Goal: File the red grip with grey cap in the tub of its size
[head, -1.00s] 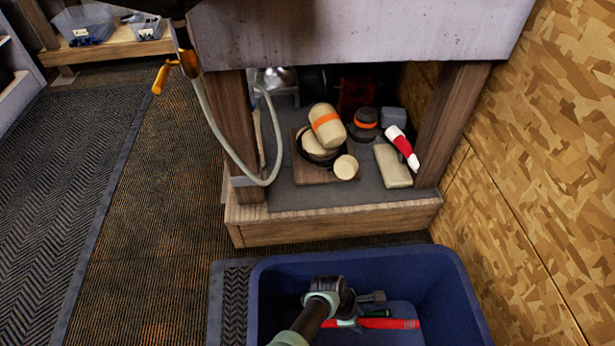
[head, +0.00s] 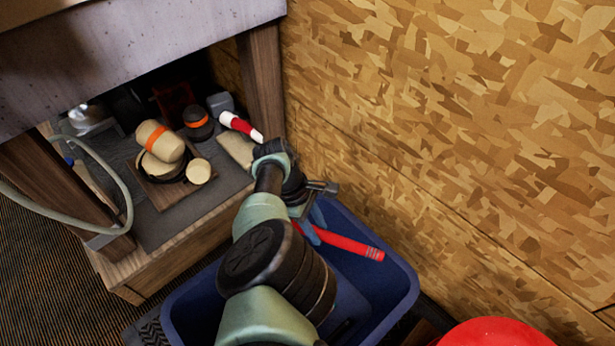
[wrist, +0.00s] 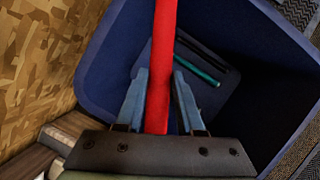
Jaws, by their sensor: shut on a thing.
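The red grip (head: 350,245) is held between the blue fingers of my gripper (head: 314,224), over the blue bin and near its wall-side edge. In the wrist view the red grip (wrist: 162,35) runs lengthwise between the two fingers of my gripper (wrist: 166,78), which are shut on it. Its grey cap cannot be made out in either view. The blue bin (head: 400,285) lies below. On its floor are a green grip (wrist: 197,70) and a dark grip (wrist: 208,54).
A chipboard wall (head: 450,130) stands close on the right. A wooden bench shelf (head: 180,235) with rolls, a red-and-white bottle (head: 240,127) and other items is behind the bin. A red round object (head: 495,334) shows at the lower right. No size markings are readable.

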